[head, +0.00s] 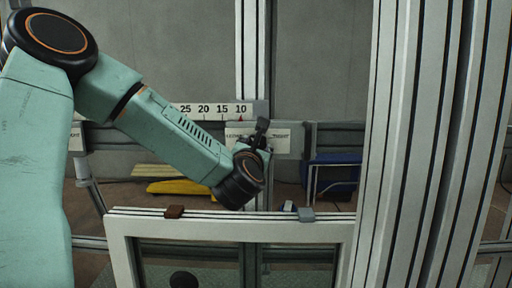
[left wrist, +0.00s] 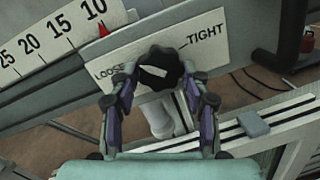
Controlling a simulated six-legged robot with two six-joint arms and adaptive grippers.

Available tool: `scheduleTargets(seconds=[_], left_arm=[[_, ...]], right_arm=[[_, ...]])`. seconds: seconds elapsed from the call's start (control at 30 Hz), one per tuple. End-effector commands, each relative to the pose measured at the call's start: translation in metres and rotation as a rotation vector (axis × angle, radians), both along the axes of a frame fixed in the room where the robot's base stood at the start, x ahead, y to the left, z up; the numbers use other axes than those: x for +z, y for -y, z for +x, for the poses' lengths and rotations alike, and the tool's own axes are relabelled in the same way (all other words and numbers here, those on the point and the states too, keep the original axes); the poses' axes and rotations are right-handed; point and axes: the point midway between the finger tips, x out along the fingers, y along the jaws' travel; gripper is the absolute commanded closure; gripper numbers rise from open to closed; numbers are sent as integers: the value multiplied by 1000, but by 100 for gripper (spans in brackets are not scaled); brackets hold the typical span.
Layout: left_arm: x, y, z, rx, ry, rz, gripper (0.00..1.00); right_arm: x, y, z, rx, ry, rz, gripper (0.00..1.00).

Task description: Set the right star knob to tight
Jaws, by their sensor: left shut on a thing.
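The black star knob (left wrist: 160,68) sits in front of a white plate (left wrist: 205,45) printed LOOSE on the left and TIGHT on the right. My left gripper (left wrist: 160,86) is shut on the knob, with one finger at each side of it. In the head view the left gripper (head: 262,130) is small and dark in front of the same plate (head: 283,140), and it hides most of the knob. I cannot tell clearly which word the knob points to. My right gripper is in neither view.
A number scale (head: 212,110) with a red pointer (left wrist: 104,30) lies left of the plate. A white-framed panel (head: 225,228) with brown (head: 174,211) and grey (head: 306,214) blocks on its top stands below my arm. Tall metal posts (head: 425,140) close off the right.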

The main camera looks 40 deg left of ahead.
Motion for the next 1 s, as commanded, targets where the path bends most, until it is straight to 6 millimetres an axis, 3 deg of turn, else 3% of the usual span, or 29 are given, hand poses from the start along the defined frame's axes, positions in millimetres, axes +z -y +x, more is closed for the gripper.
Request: scheduleTargets(seconds=[1.0], left_arm=[[9,-2,-1,-103,-621,739,84]], right_arm=[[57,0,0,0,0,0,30]])
